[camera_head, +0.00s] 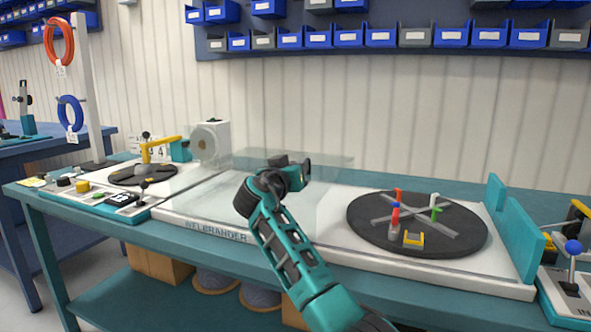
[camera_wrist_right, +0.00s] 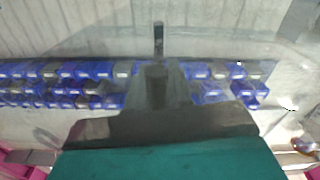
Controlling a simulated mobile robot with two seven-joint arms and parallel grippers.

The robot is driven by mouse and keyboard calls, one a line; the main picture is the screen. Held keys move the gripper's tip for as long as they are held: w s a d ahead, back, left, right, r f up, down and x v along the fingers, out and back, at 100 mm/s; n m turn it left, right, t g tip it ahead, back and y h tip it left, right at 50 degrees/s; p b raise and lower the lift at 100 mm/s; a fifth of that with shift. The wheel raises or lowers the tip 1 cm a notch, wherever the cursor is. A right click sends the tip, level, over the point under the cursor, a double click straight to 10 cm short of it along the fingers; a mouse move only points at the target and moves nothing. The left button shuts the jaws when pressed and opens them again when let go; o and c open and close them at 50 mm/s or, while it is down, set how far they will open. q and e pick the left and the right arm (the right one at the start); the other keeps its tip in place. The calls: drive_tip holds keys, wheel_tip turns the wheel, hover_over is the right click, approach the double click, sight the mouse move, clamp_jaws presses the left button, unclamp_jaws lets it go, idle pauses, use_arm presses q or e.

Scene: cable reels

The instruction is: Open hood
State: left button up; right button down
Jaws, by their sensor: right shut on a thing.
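The hood (camera_head: 335,160) is a clear, faintly tinted cover over the middle of the white cable machine (camera_head: 190,212). Its see-through faces are hard to make out, so I cannot tell its exact tilt. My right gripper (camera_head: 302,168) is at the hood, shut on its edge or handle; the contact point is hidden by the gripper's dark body. In the right wrist view my gripper (camera_wrist_right: 158,75) points up the picture with its fingers together, and a clear pane shows around it. My left gripper is in neither view.
A dark turntable (camera_head: 460,240) with coloured pegs lies right of the hood, beside an upright teal plate (camera_head: 522,240). A yellow-armed reel unit (camera_head: 160,148) and a control panel (camera_head: 110,198) stand left. Blue and grey bins (camera_head: 380,38) hang on the wall behind.

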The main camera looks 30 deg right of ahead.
drive_tip(key=shift+d+r, duration=0.1)
drive_tip(key=shift+r, duration=0.1)
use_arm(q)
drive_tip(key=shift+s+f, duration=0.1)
use_arm(e)
drive_tip(key=c, duration=1.1)
unclamp_jaws()
drive_tip(key=shift+f, duration=0.1)
use_arm(q)
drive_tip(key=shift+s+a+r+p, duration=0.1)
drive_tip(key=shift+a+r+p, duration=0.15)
drive_tip(key=shift+p, duration=0.45)
use_arm(e)
drive_tip(key=v, duration=1.3)
